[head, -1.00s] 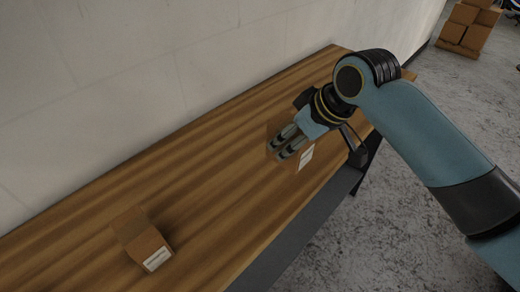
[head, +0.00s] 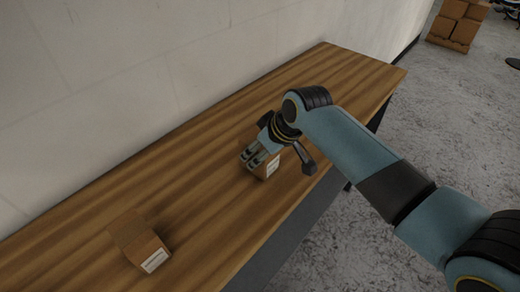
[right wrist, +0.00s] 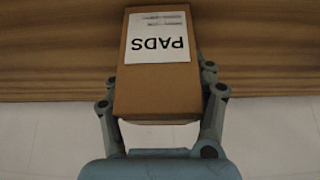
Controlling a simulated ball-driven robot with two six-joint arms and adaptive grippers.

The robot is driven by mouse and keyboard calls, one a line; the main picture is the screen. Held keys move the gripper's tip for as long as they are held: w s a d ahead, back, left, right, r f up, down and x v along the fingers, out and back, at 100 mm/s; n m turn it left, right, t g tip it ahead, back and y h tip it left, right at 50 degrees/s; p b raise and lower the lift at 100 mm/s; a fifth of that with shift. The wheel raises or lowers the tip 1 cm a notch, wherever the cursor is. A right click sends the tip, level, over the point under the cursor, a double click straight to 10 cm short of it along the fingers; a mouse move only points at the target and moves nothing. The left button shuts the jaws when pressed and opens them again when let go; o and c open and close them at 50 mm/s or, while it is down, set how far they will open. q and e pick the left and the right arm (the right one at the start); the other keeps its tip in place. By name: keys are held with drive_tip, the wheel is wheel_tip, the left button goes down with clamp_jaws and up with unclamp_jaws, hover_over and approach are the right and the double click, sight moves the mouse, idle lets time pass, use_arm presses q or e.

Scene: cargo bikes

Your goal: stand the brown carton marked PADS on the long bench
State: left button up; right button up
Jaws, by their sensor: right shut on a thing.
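The brown carton marked PADS (right wrist: 155,88) is held between the two fingers of my right gripper (right wrist: 160,98) in the right wrist view. Its white label reads upside down in that picture. In the head view the same carton (head: 270,168) shows partly behind my right gripper (head: 253,159), over the long bench (head: 215,130). It looks close above the wooden top; I cannot tell if it touches it. My left gripper is not in view.
Another brown carton (head: 138,240) with a white label stands on the near left part of the bench. A pale wall (head: 130,70) runs along the bench's back edge. Stacked boxes (head: 458,25) stand on the floor at the far right. The bench top between is clear.

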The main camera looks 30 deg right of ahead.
drive_tip(key=o, duration=1.4)
drive_tip(key=shift+c, duration=0.2)
drive_tip(key=v, duration=1.2)
